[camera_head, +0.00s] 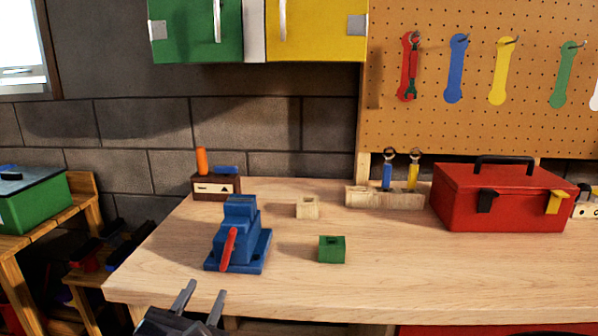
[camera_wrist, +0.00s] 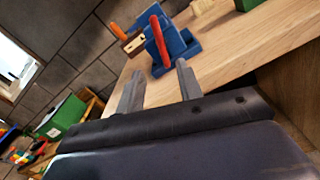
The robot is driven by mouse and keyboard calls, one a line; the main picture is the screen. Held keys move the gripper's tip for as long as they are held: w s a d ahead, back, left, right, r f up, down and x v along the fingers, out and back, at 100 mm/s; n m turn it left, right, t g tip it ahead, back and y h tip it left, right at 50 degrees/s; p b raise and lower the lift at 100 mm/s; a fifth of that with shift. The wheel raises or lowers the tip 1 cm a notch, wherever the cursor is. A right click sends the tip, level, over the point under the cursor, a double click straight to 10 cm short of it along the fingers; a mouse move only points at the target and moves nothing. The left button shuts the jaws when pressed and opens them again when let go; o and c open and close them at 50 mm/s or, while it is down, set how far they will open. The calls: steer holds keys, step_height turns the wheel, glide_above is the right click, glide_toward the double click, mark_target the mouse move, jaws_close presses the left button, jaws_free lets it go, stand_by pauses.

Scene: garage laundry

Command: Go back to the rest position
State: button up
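My gripper (camera_head: 203,302) is at the bottom of the head view, in front of the workbench's front edge, with its two fingers apart and nothing between them. In the wrist view my gripper (camera_wrist: 159,86) also shows open and empty, its fingers pointing toward the bench. The wooden workbench (camera_head: 450,275) fills the middle and right of the head view. A blue vise (camera_head: 240,240) with a red handle stands on the bench beyond my gripper, apart from it. The vise also shows in the wrist view (camera_wrist: 178,42).
A green block (camera_head: 332,250), a pale wooden block (camera_head: 307,208), a wooden tool holder (camera_head: 385,197) and a red toolbox (camera_head: 500,200) stand on the bench. A pegboard (camera_head: 480,125) hangs behind. A green box (camera_head: 30,200) sits on a stand at left. The bench's front right is clear.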

mark_target(226, 253)
steer(key=w, duration=0.7)
steer(key=w+d+b, duration=0.1)
steer(key=w, duration=0.2)
steer(key=shift+w+f, duration=0.1)
steer(key=shift+w, duration=0.15)
steer(key=shift+w+r+p, duration=0.15)
steer(key=shift+r+p, duration=0.15)
steer(key=shift+p, duration=0.35)
steer(key=n+p, duration=0.3)
steer(key=shift+a+n, duration=0.1)
steer(key=shift+n, duration=0.2)
steer(key=n+p, duration=0.3)
steer(key=shift+p, duration=0.3)
steer(key=shift+f+n+p, duration=0.2)
steer(key=shift+n+p, duration=0.6)
steer(key=shift+n, duration=0.4)
